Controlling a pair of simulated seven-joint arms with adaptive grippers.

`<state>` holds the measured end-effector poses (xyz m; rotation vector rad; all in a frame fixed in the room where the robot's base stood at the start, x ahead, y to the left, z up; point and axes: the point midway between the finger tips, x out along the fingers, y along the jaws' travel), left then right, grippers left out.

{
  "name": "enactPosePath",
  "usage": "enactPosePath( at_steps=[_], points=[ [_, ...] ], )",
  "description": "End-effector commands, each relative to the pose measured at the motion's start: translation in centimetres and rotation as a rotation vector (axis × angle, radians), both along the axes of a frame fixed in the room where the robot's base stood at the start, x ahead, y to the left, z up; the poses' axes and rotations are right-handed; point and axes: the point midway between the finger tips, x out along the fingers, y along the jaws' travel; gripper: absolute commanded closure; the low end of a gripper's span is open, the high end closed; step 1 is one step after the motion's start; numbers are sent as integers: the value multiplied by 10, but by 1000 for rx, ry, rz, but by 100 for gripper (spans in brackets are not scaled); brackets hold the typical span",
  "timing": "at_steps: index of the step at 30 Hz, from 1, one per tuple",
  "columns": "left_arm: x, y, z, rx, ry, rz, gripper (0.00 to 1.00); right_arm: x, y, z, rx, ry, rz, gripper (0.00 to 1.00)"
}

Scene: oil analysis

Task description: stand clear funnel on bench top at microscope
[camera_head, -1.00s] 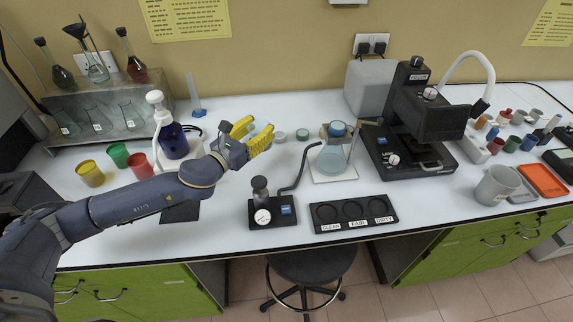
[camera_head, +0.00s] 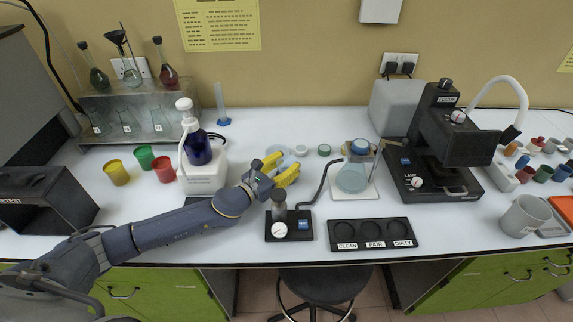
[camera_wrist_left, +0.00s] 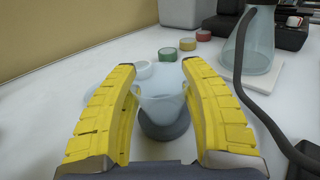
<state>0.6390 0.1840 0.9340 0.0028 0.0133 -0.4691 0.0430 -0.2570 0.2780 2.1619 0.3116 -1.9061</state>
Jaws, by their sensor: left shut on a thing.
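The clear funnel (camera_wrist_left: 163,103) is a translucent, pale cone between my left gripper's fingers in the left wrist view. My left gripper (camera_head: 281,169) has yellow pads and is shut on it, over the middle of the bench top (camera_head: 262,125). A dark grey round shape shows under the funnel, and I cannot tell whether it is a part or a shadow. In the head view the funnel is mostly hidden by the fingers. The black microscope (camera_head: 445,150) stands on the bench to the right of the gripper. My right gripper is not in view.
A conical flask (camera_head: 352,179) on a white pad stands between gripper and microscope. A gauge stand (camera_head: 289,226) with a bent dark arm is just in front of the gripper. A black tray (camera_head: 372,234) lies at the front edge. Small lids (camera_head: 323,150) lie behind.

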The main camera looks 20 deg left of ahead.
Motion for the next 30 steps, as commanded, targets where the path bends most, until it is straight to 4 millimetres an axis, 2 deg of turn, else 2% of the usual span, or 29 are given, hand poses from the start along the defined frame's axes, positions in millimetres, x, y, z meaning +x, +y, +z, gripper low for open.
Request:
enactPosePath(
  at_steps=[13, 14, 19, 30],
  points=[
    [0, 0, -4, 0, -1, 1, 88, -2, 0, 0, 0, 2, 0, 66],
    [0, 0, -4, 0, -1, 1, 52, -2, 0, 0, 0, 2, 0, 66],
    [0, 0, -4, 0, -1, 1, 32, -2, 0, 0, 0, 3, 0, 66],
    [0, 0, 1, 1, -3, 0, 31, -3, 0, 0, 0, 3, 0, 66]
  ],
)
